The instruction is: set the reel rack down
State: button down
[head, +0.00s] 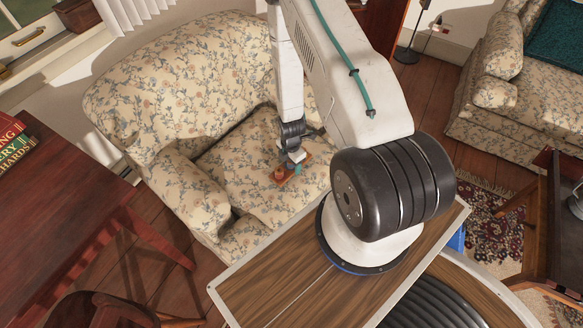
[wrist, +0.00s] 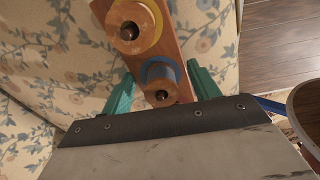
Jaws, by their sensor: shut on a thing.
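The reel rack is a reddish-brown wooden board (head: 288,181) with wooden spools on it, seen small over the seat of the floral armchair (head: 245,150) in the head view. In the wrist view the rack (wrist: 173,45) runs from the top edge down between my fingers. One spool has a yellow ring and the nearer one a blue ring. My gripper (head: 296,166), with teal fingers, is shut on the rack's near end, around the blue-ringed spool; it also shows in the wrist view (wrist: 162,88). I cannot tell whether the rack touches the seat.
The armchair's back and arms rise around the seat. A dark red table (head: 60,200) with books stands at the left. A floral sofa (head: 520,110) is at the upper right, and a dark wooden table (head: 550,220) at the right. Bare seat cushion shows around the rack.

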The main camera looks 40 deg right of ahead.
jog(key=shift+s+f, duration=0.1)
jog(key=shift+f, duration=1.6)
jog(key=shift+f, duration=0.1)
jog(key=shift+c, duration=1.8)
grip_release()
